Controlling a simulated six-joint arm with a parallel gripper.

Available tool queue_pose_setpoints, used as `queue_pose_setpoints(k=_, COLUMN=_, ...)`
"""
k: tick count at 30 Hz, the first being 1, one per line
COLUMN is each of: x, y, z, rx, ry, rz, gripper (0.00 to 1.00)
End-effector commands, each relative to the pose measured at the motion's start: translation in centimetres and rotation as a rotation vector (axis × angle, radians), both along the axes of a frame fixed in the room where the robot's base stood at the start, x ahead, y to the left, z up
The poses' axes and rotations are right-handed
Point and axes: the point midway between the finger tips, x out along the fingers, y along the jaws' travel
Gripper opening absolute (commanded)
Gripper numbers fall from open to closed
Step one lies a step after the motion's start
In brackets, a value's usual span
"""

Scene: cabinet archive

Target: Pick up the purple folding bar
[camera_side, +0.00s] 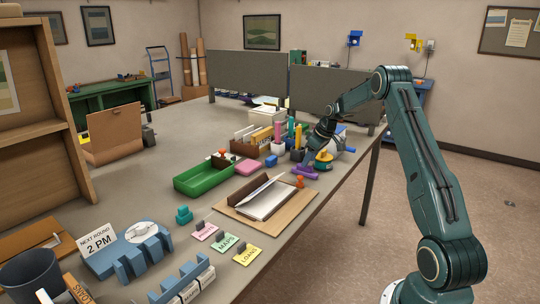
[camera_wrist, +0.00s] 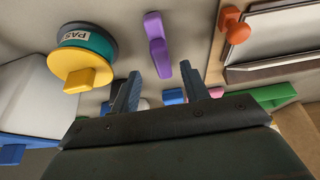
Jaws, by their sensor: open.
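The purple folding bar (camera_side: 305,171) lies on the table between the paper tray and a round teal-and-yellow item, in the side view. In the wrist view the purple bar (camera_wrist: 157,40) is ahead of my fingers, near the top middle, with a bent or stepped shape. My gripper (camera_wrist: 160,72) is open, its two dark fingers apart with nothing held between them. The bar is beyond the fingertips, roughly in line with the gap. In the side view my gripper (camera_side: 320,148) is low over the table behind the round item, and its fingertips are hard to make out.
The round item (camera_wrist: 83,57) marked "PAS" stands left of the bar in the wrist view. An orange knob (camera_wrist: 236,28) and the paper tray (camera_wrist: 255,72) are on the right. A green bin (camera_side: 203,178), a pink block (camera_side: 249,167) and holders with several coloured sticks stand nearby.

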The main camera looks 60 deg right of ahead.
Motion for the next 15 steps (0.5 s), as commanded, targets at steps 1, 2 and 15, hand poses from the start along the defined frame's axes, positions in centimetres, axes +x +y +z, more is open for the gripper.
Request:
queue_pose_setpoints(k=1, x=0.2, y=0.1, z=-0.5, rx=0.001, ry=0.001, rz=0.002, gripper=0.45)
queue_pose_setpoints(k=2, x=0.3, y=0.2, z=-0.7, rx=0.001, ry=0.002, rz=0.002, gripper=0.45)
queue_pose_setpoints(k=15, x=1.8, y=0.3, z=-4.2, rx=-0.001, ry=0.001, rz=0.001, gripper=0.45)
